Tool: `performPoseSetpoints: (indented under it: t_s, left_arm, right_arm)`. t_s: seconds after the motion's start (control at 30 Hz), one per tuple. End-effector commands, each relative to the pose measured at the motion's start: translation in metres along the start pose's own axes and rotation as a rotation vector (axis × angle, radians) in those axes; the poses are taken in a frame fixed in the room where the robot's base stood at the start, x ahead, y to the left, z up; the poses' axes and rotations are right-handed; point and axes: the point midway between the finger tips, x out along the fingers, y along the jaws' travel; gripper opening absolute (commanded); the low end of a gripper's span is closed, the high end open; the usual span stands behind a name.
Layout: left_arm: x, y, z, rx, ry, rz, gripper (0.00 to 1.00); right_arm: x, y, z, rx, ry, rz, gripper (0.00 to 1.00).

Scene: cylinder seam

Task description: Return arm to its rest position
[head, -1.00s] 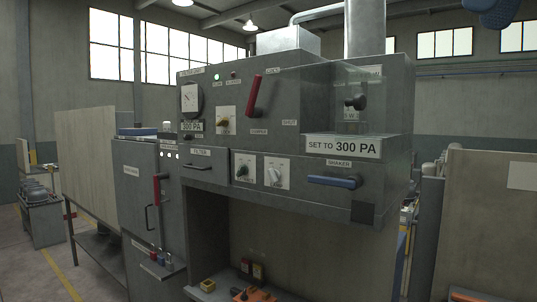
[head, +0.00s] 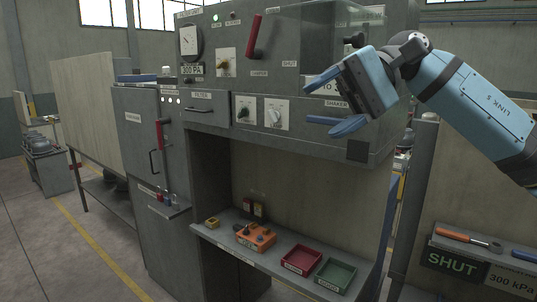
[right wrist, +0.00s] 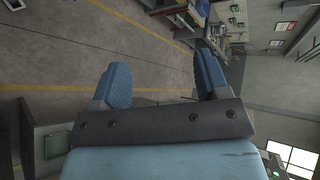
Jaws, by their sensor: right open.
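My right gripper (head: 338,103) is open and empty in the head view. Its blue fingers point left, in front of the shaker panel at the right of the grey machine (head: 290,60). It covers part of the setpoint label and the shaker handle. Whether it touches the machine I cannot tell. My right arm (head: 478,105) comes in from the right edge. In the right wrist view the two blue fingers (right wrist: 162,85) stand apart with only floor and distant benches beyond them. My left gripper is not in view.
The floor at left (head: 60,250) is clear.

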Motion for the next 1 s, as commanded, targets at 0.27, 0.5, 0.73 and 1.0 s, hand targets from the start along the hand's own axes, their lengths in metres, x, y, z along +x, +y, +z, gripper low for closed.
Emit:
performPoseSetpoints:
  t_s: [0.27,0.5,0.73,1.0]
  left_arm:
    - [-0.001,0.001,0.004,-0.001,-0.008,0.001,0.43]
    - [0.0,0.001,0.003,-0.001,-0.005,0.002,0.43]
    - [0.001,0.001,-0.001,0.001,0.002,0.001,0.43]
    - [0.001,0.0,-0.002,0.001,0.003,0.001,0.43]
  right_arm:
    - [0.07,0.051,-0.039,0.594,-0.309,-0.453,0.69]
    - [0.101,0.109,-0.071,1.158,-0.637,-0.805,0.69]
    - [0.125,0.197,-0.102,1.703,-1.022,-1.126,0.69]
    - [0.164,0.344,-0.111,-2.238,1.581,1.508,0.69]
